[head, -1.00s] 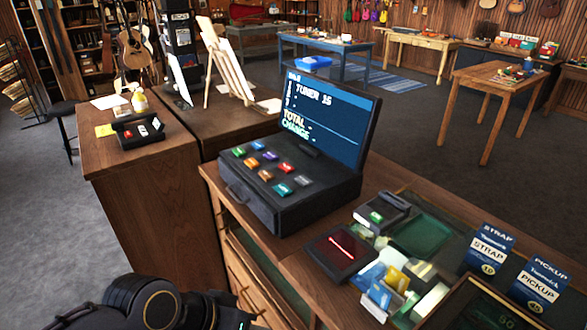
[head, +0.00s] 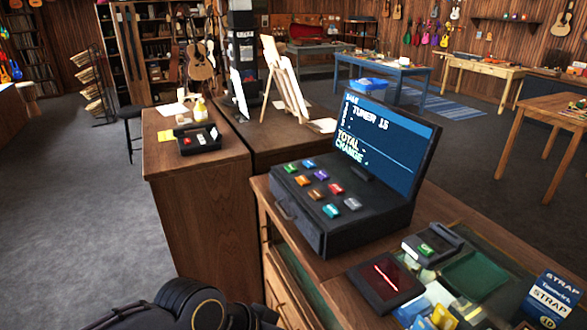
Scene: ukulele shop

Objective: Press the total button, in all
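The black cash register (head: 340,205) stands on the wooden counter in the head view. Its screen (head: 384,145) reads SALE, one line "TUNER 15", and blank TOTAL and CHANGE lines. Several coloured buttons sit on its sloped top: a green button (head: 290,168), a teal button (head: 331,211), a red button (head: 335,188), orange ones and others. Their labels are too small to read, so I cannot tell which is total. A dark part of my own arm shows at the bottom left, below the counter. Neither gripper's fingers are in view.
A scanner pad with a red line (head: 386,281), a card terminal (head: 432,245) and a green tray (head: 474,277) lie right of the register. Small boxes and a STRAP box (head: 553,298) stand at the lower right. A side cabinet (head: 200,215) holds a small black keypad box (head: 197,138).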

